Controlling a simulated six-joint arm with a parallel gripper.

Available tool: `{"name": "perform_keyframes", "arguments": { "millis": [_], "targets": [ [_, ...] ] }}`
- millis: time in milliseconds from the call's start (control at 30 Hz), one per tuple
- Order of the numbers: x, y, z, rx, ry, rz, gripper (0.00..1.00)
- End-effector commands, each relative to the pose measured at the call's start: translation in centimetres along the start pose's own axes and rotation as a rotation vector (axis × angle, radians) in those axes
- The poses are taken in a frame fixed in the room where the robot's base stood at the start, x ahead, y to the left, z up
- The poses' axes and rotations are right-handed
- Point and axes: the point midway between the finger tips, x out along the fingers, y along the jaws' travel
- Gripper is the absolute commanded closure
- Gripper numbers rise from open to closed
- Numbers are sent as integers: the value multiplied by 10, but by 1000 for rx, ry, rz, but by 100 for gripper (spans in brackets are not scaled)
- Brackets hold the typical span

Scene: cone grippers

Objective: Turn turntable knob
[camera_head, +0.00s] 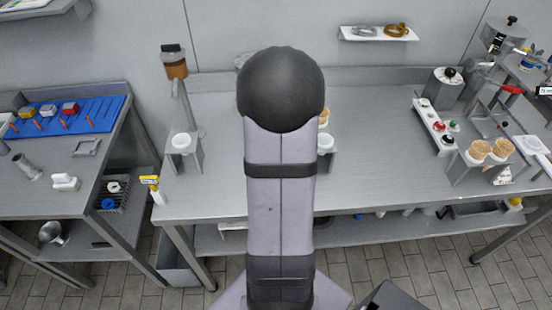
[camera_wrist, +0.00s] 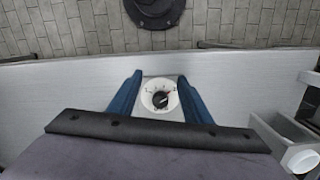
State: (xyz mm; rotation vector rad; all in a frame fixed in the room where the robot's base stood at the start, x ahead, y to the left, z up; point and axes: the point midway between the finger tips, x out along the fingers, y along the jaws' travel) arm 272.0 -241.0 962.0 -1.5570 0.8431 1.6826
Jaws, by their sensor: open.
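In the wrist view, a black knob (camera_wrist: 160,99) with a red mark sits at the centre of a round white dial (camera_wrist: 149,107) with dark markings. The dial is on a pale plate on the grey metal table (camera_wrist: 60,98). My gripper (camera_wrist: 160,76) has two blue fingers, open, one left and one right of the dial. I see nothing between them but the dial plate; whether they touch its sides I cannot tell. In the head view my arm hides the knob, the dial and my gripper.
In the wrist view, a grey holder with a white cup (camera_wrist: 303,158) stands close at right. In the head view, a button box (camera_head: 436,127), cones in a stand (camera_head: 480,151) and machines crowd the table's right. A cup stand (camera_head: 182,141) is at left.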

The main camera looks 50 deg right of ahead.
Motion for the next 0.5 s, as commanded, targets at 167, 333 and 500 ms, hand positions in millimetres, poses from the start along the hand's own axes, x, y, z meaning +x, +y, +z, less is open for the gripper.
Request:
{"name": "perform_keyframes", "arguments": {
  "millis": [167, 333, 500],
  "targets": [
    [-35, -9, -59, 286, 96, -27, 55],
    [-37, -9, -55, 485, 74, -29, 55],
    [-37, -9, -53, 578, 67, -30, 55]
  ]
}}
